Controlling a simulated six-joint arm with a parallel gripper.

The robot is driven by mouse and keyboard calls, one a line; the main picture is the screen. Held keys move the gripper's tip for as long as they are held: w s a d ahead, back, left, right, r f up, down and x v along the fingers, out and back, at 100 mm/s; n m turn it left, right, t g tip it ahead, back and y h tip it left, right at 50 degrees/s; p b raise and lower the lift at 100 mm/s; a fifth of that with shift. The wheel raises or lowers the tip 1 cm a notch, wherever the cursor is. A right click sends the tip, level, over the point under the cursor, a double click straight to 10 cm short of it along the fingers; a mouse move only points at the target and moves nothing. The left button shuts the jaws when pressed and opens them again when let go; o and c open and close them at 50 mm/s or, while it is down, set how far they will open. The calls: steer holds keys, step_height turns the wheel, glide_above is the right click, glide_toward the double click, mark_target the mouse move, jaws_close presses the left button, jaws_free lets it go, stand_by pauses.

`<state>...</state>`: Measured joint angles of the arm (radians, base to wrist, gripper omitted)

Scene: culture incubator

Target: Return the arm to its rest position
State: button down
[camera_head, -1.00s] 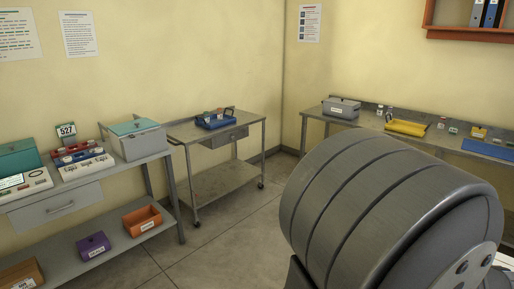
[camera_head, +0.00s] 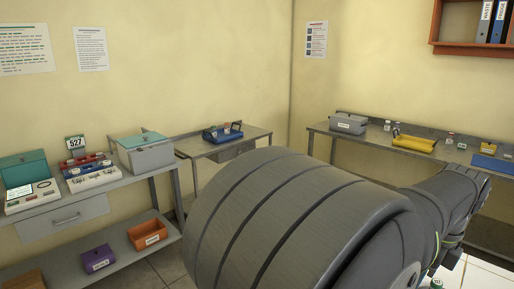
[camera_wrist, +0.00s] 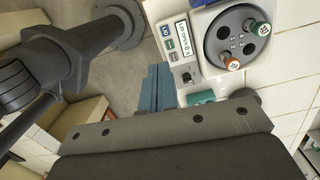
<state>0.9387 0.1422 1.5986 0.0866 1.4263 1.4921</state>
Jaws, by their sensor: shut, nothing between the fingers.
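In the wrist view my gripper (camera_wrist: 159,84) shows as two narrow blue-grey fingers, close together, with nothing visible between them. They stand out from a grey bolted bar at the bottom of the picture. Beyond and to their right is a white device (camera_wrist: 190,50) with a small display and a dark round rotor (camera_wrist: 237,38). A green-capped tube and an orange-capped tube sit in the rotor. In the head view my large grey arm links fill the lower middle and right. My gripper cannot be made out there.
In the head view, a left bench (camera_head: 110,188) carries teal-lidded boxes and tube racks, with purple (camera_head: 98,259) and orange (camera_head: 149,235) bins below. A cart (camera_head: 262,132) holds a blue tray (camera_head: 222,133). The right bench (camera_head: 365,136) holds a grey box (camera_head: 348,124) and yellow tray (camera_head: 414,143).

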step_height(320, 180, down, 8)
steer(key=n, duration=0.1)
step_height(320, 180, up, 10)
steer(key=a+n+h, duration=0.1)
stand_by(0.5)
steer(key=shift+f, duration=0.1)
stand_by(1.0)
